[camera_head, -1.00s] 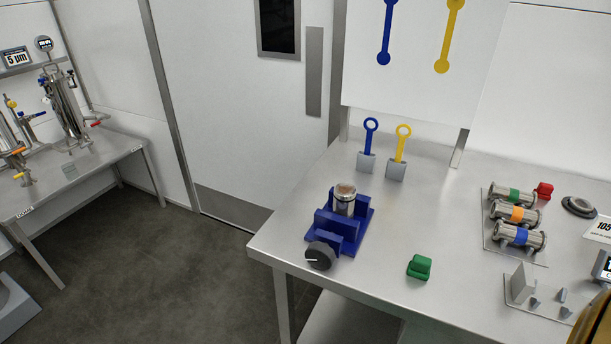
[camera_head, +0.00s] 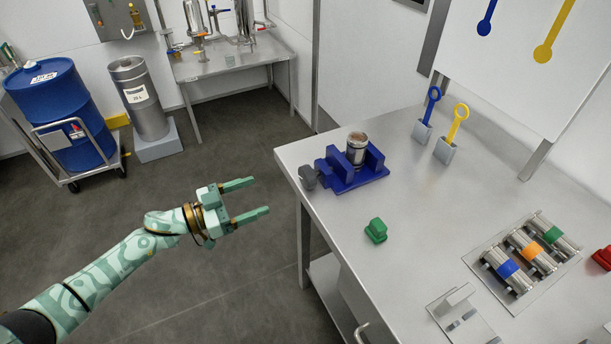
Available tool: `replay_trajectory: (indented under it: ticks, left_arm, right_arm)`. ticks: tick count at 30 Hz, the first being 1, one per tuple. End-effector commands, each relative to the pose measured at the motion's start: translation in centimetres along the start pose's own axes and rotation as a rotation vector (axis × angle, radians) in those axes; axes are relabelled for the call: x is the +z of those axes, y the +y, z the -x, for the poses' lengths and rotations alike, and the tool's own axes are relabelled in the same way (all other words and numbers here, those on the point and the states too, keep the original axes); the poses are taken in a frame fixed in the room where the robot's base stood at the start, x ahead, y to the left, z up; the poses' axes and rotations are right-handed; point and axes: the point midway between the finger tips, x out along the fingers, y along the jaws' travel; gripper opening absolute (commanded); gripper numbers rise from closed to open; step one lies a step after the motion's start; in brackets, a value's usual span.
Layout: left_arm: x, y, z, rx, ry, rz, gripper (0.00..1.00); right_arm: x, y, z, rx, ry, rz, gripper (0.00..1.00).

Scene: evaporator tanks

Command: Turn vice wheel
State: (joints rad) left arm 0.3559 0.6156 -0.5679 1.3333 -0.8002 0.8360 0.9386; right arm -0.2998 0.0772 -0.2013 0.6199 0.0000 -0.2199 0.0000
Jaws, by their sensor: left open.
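The blue vice (camera_head: 347,174) sits near the left corner of the metal workbench. Its dark grey wheel (camera_head: 308,177) is on the vice's left side, at the bench's left edge. A metal cylinder (camera_head: 357,148) with a brownish top stands between the vice jaws. My left gripper (camera_head: 260,198) is open and empty, its two fingers pointing right toward the bench. It is left of the wheel and lower in the picture, apart from it, with the floor behind it. My right gripper does not show.
A green block (camera_head: 376,230) lies on the bench (camera_head: 415,210) in front of the vice. Blue (camera_head: 428,112) and yellow (camera_head: 454,130) ring-handled tools stand in holders behind. Banded cylinders lie on a rack (camera_head: 485,262) at right. A blue drum (camera_head: 62,110) stands far left.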

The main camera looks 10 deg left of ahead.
Motion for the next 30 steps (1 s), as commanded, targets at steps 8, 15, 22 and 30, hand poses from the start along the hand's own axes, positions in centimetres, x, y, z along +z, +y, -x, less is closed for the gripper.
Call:
replay_trajectory:
  ticks: [8,15,22,30]
  left_arm:
    - [0.2,0.0,-7.3,-0.001,0.003,0.0,0.76]
    - [0.3,-0.1,-11.7,-0.002,0.001,0.002,0.76]
    - [0.1,-0.1,-13.0,-0.003,-0.001,0.0,0.76]
    - [0.1,-0.1,-13.1,-0.004,0.0,0.0,0.62]
  right_arm:
    - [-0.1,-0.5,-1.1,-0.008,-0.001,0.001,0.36]
    - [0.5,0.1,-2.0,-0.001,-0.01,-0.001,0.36]
    - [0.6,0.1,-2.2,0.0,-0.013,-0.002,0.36]
    - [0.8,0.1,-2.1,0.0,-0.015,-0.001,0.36]
